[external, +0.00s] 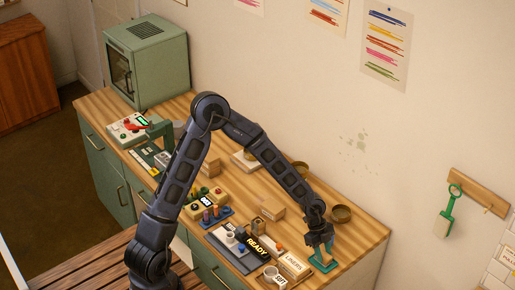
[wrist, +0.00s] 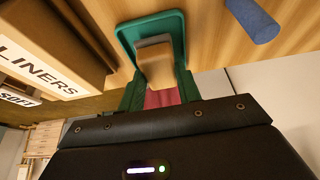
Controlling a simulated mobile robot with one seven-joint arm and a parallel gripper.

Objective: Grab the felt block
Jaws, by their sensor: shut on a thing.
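The felt block appears to be the small block with a tan, wood-like part (wrist: 155,64) and a dull red part (wrist: 160,98) in the wrist view. My gripper (wrist: 158,92) is shut on it, with a green finger on each side. The block is over or in a shallow green tray (wrist: 125,33); I cannot tell whether it touches the tray. In the external view my gripper (external: 321,245) points down at the green tray (external: 324,266) near the front right of the worktop, and the block is mostly hidden there.
A box marked LINERS (external: 294,264) stands close to the left of the tray; it also shows in the wrist view (wrist: 50,45). A blue cylinder (wrist: 252,20) lies at the tray's other side. Worktop at the right is clear.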

